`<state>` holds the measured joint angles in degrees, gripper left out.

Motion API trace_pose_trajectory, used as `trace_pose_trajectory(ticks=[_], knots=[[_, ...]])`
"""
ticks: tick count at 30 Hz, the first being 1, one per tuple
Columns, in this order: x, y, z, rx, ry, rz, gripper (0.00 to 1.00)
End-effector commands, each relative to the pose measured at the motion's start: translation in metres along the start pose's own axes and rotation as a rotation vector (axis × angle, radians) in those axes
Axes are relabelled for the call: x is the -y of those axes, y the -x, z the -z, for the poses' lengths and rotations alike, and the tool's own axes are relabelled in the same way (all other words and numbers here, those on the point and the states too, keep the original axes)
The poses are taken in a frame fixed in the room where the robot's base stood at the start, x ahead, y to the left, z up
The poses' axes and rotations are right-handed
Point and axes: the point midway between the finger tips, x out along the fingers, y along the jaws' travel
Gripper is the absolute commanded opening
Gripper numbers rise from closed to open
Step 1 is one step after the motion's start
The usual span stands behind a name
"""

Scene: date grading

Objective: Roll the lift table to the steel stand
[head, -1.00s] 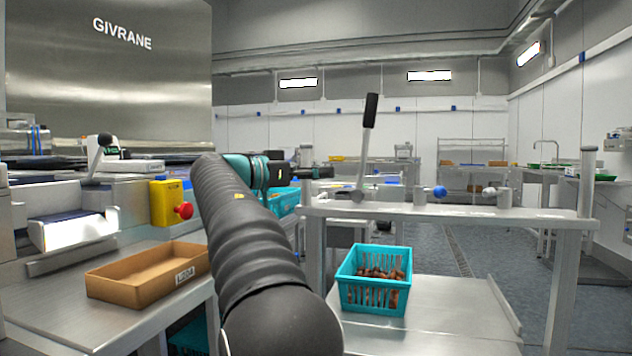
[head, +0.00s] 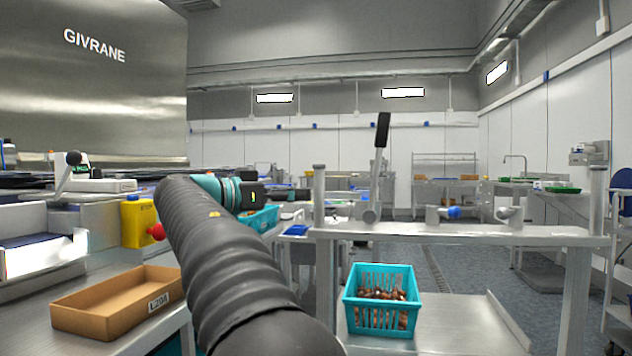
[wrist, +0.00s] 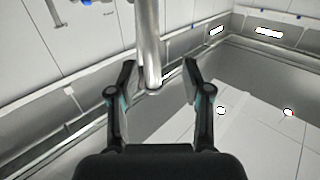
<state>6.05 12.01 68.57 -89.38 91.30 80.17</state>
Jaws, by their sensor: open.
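The lift table seems to be the steel frame on the right, with a top bar (head: 470,236), a lower deck (head: 455,325) and a lever with a black grip (head: 383,130). A teal basket (head: 381,310) of dates stands on the deck. A steel post (head: 320,205) rises at the bar's left end. My gripper (head: 288,193) is open and empty, just left of that post. In the wrist view, a steel post (wrist: 149,35) lines up with the gap between the parted fingers of my gripper (wrist: 159,70). I cannot tell which steel furniture is the stand.
A brown crate (head: 90,317) sits on the left bench, near a yellow box (head: 138,222) with a red button. Steel tables and a rack (head: 445,185) stand at the back. Open grey floor (head: 480,275) shows behind the lift table.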

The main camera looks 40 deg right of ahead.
Motion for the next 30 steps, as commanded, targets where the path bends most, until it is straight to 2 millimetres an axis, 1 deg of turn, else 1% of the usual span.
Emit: trace_pose_trajectory(ticks=[1,3,6,9,11,14,17,24,30], knots=[[0.0,0.022,0.012,-0.001,0.002,0.007,0.49],[-0.002,0.044,0.014,-0.005,0.0,0.005,0.49],[-0.006,0.068,0.013,-0.01,-0.003,0.001,0.49],[-0.009,0.078,0.011,-0.014,-0.005,-0.003,0.49],[-0.01,0.078,0.01,-0.015,-0.006,-0.005,0.49],[-0.01,0.068,0.01,-0.015,-0.007,-0.008,0.49],[-0.011,0.053,0.01,-0.014,-0.008,-0.009,0.49],[-0.011,0.008,0.012,-0.015,-0.007,-0.008,0.49],[-0.011,-0.027,0.012,-0.015,-0.006,-0.008,0.49]])
